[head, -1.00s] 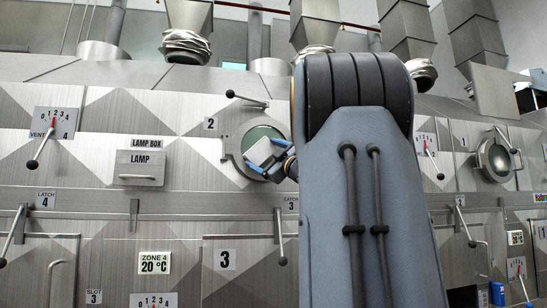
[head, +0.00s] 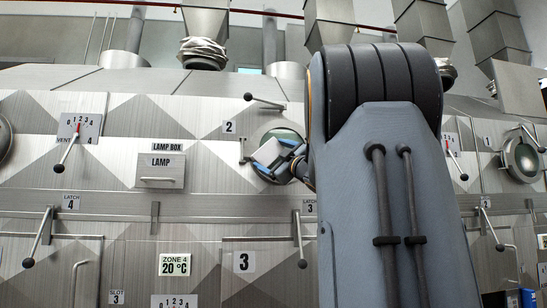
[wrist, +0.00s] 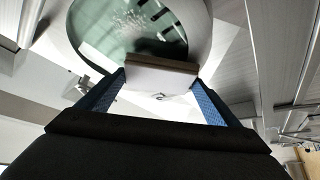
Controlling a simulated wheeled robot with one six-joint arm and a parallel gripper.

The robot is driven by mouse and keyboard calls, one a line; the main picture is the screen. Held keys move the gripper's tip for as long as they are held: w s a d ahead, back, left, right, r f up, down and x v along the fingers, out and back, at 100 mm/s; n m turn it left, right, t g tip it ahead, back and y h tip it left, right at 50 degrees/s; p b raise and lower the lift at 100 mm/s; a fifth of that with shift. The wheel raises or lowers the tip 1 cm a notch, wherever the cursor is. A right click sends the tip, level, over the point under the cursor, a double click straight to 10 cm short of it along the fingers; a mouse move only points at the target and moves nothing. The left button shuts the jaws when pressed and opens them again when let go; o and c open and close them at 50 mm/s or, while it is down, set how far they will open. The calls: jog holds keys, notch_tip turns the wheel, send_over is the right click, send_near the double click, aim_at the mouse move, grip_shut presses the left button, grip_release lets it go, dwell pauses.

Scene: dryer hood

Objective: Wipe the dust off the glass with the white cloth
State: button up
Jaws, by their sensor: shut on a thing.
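The round glass (head: 283,134) is a greenish porthole in a metal rim on the hood's front, beside the label 2. It fills the upper middle of the wrist view (wrist: 100,32), with a patch of pale dust specks (wrist: 130,22) near the top. The white cloth (head: 268,152) is a folded pad in front of the glass. In the wrist view the cloth (wrist: 160,78) shows a brownish edge towards the glass. My gripper (wrist: 160,84) is shut on the cloth, a blue finger on each side. Whether the cloth touches the glass is unclear.
A lever handle (head: 265,102) juts out above the porthole, and a latch lever (head: 300,240) hangs below. The lamp box (head: 160,171) is to the left. Another round port (head: 522,158) is at the right. My arm hides the hood right of the glass.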

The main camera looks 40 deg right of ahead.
jog(key=shift+s+a+b, duration=0.1)
jog(key=shift+s+a, duration=0.4)
jog(key=shift+s, duration=0.35)
jog(key=shift+s+a+b, duration=0.15)
jog(key=shift+s+a, duration=0.4)
jog(key=shift+s, duration=0.25)
jog(key=shift+s+a+b, duration=0.1)
jog(key=shift+s+a, duration=0.4)
jog(key=shift+s, duration=0.35)
jog(key=shift+s, duration=0.1)
jog(key=shift+s+a, duration=0.4)
jog(key=shift+s, duration=0.2)
jog(key=shift+s+a, duration=0.4)
jog(key=shift+s, duration=0.2)
jog(key=shift+w, duration=0.1)
jog(key=shift+w+d+p, duration=0.15)
jog(key=shift+w+d, duration=0.55)
jog(key=shift+w, duration=0.35)
jog(key=shift+w+d+p, duration=0.1)
jog(key=shift+w+d, duration=0.55)
jog(key=shift+w, duration=0.35)
jog(key=shift+w+d+p, duration=0.15)
jog(key=shift+w+d, duration=0.55)
jog(key=shift+w, duration=0.35)
jog(key=shift+w+d, duration=0.5)
jog(key=shift+w, duration=0.2)
